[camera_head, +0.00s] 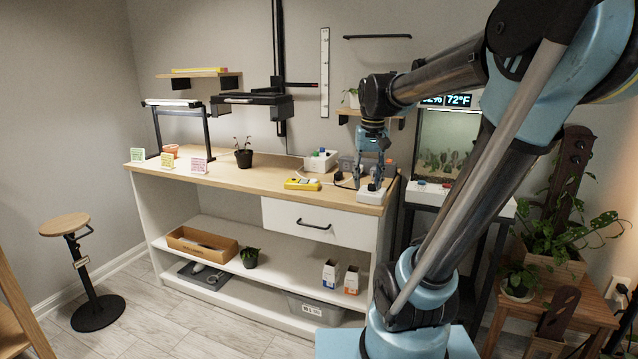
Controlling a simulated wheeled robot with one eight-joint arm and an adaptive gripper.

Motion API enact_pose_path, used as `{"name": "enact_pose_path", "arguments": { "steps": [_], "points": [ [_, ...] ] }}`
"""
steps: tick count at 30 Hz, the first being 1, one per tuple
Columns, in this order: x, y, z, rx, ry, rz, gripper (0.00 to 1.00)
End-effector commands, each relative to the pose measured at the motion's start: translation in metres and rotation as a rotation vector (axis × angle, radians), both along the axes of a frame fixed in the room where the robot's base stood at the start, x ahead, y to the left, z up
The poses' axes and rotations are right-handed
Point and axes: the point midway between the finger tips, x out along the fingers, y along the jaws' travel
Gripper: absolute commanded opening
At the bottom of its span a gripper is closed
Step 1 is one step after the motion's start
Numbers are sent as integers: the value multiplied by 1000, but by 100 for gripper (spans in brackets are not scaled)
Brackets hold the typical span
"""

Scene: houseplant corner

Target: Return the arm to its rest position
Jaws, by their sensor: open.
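My arm reaches up from the lower right, and its blue and black links cross the right half of the head view. My gripper (371,178) points down over the right end of the wooden bench top (224,174). Its fingers are open, just above or around a small white box (372,193) on the bench; I cannot tell whether they touch it. No object appears held in the fingers.
A yellow device (302,184) and a white bin of bottles (320,161) stand left of my gripper. A potted plant (243,157) stands mid-bench. A terrarium (446,150) and plants on a wooden stand (560,290) are at right. A stool (65,225) stands far left.

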Motion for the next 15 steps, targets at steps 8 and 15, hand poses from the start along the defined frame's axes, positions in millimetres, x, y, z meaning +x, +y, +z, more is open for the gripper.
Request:
{"name": "enact_pose_path", "arguments": {
  "steps": [8,15],
  "points": [
    [-74,-23,-57,-3,-33,-1,42],
    [-130,-37,-115,-8,-61,1,42]
  ]
}}
